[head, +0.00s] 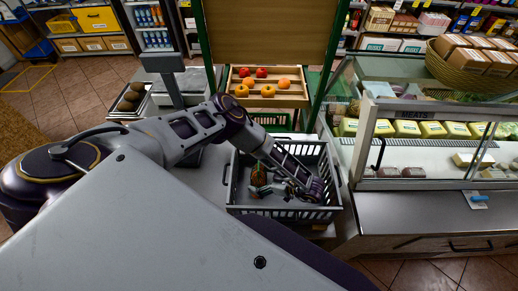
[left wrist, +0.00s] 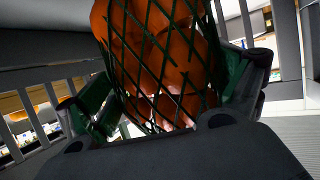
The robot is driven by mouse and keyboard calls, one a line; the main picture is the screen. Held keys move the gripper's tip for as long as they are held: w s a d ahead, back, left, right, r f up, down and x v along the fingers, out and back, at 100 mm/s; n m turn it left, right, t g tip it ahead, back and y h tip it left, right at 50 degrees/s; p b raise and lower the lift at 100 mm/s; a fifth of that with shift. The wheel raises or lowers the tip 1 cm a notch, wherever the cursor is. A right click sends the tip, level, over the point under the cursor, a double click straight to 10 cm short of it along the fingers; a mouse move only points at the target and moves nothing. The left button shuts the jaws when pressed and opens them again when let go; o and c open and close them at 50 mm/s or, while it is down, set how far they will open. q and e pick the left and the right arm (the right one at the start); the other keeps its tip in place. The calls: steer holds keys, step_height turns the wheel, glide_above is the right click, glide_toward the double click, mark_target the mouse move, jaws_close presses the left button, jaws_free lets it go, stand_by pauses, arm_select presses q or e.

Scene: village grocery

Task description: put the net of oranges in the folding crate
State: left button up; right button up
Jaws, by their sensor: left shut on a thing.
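The net of oranges (head: 259,175) is inside the walls of the grey folding crate (head: 285,212), near its left side. In the left wrist view the net (left wrist: 165,60) shows large, with orange fruit behind dark green mesh. My left gripper (head: 268,188) reaches down into the crate and is shut on the net; its green finger pads show on both sides in the left wrist view (left wrist: 165,90). Whether the net touches the crate floor cannot be told. The crate wall slats (left wrist: 50,75) show around the net. My right gripper is not in view.
A wooden display tray (head: 268,101) with loose fruit stands behind the crate. A glass meat and cheese counter (head: 420,145) is close on the right. A scale-like stand (head: 165,64) and a tray of brown produce (head: 130,97) are to the left.

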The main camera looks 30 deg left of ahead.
arm_select(q)
steer(key=shift+f, duration=0.4)
steer(key=shift+f, duration=0.1)
steer(key=o, duration=1.2)
steer(key=shift+f, duration=0.1)
steer(key=shift+o, duration=0.2)
steer(key=shift+r, duration=0.2)
steer(key=b+v, duration=0.1)
steer(key=v, duration=0.6)
steer(key=shift+d, duration=0.2)
